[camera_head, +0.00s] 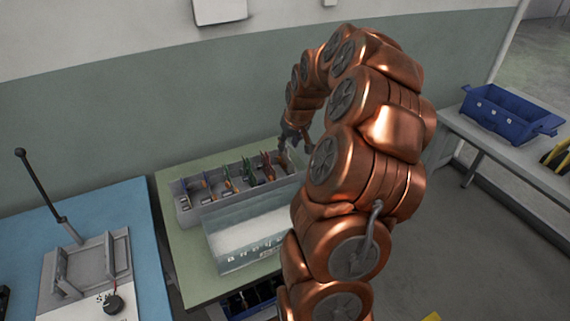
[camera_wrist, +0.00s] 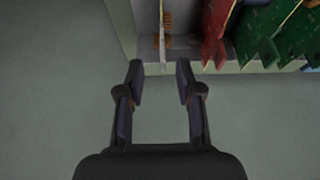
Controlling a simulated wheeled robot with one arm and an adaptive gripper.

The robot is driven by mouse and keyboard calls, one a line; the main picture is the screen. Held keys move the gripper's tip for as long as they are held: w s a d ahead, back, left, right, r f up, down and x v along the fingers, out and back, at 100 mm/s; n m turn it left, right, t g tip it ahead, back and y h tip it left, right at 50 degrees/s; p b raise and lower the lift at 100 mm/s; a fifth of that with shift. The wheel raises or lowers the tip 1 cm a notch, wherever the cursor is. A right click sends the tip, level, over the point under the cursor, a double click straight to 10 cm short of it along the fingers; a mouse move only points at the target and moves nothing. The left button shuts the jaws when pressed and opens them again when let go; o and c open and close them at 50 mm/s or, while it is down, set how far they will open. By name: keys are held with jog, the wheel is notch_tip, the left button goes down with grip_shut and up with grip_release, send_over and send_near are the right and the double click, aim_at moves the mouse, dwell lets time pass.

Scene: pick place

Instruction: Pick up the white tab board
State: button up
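I cannot single out the white tab board there.
A red board (camera_wrist: 214,32) and green boards (camera_wrist: 262,32) stand close to the right in the bin. A clear box (camera_head: 228,262) sits in front of the bin. A blue table (camera_head: 150,290) with a grey fixture is left; a blue crate (camera_head: 508,112) is right.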

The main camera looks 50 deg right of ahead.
aim_at(284, 153)
jog(key=shift+p+x, duration=1.05)
jog(key=shift+x, duration=2.35)
jog(key=shift+w+a, duration=0.1)
jog(key=shift+w, duration=0.05)
grip_shut()
